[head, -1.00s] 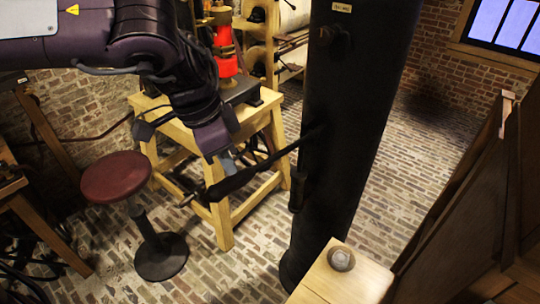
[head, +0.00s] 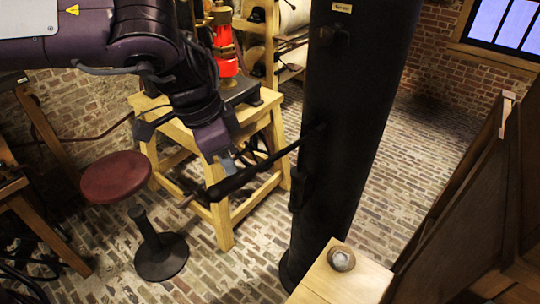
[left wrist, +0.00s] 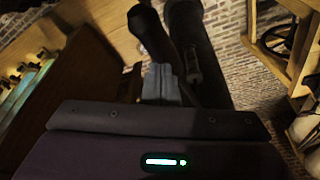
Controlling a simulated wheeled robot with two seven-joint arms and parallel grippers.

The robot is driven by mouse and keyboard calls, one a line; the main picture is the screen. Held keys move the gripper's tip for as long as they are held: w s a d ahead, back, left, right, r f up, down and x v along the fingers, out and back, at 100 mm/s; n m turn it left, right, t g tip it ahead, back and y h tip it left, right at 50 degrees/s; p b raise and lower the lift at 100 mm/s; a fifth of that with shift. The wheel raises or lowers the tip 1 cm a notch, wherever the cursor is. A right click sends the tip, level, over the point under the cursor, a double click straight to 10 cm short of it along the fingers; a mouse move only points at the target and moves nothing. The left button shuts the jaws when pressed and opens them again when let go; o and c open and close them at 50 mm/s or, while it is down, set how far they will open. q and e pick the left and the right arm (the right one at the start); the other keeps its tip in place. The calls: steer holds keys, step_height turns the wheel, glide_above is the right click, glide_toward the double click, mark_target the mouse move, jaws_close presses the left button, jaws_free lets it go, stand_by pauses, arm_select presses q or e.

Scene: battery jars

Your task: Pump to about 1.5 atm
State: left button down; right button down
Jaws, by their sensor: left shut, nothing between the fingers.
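A tall black column (head: 350,130) stands right of centre in the head view. A dark lever (head: 283,151) sticks out from it to the left and ends in a thick black grip (head: 232,181). My left gripper (head: 226,163) is just above the grip, shut with nothing held. In the left wrist view, my left gripper's fingers (left wrist: 161,82) are close to the black grip (left wrist: 148,32); I cannot tell whether they touch it. The column (left wrist: 187,25) stands behind the grip. No readable pressure gauge shows. My right gripper is out of view.
A wooden stand (head: 222,222) with a red glowing device (head: 226,62) is behind the lever. A red-topped stool (head: 116,178) stands at left. A wooden block with a round metal knob (head: 341,258) is in front of the column. Brick floor (head: 420,170) is clear at right.

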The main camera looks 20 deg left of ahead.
arm_select(q)
step_height(320, 180, down, 15)
steer(key=b, duration=1.4)
step_height(320, 180, up, 15)
steer(key=p, duration=1)
steer(key=shift+f+p, duration=0.15)
steer(key=shift+p, duration=0.2)
steer(key=shift+r, duration=0.2)
steer(key=shift+f, duration=0.15)
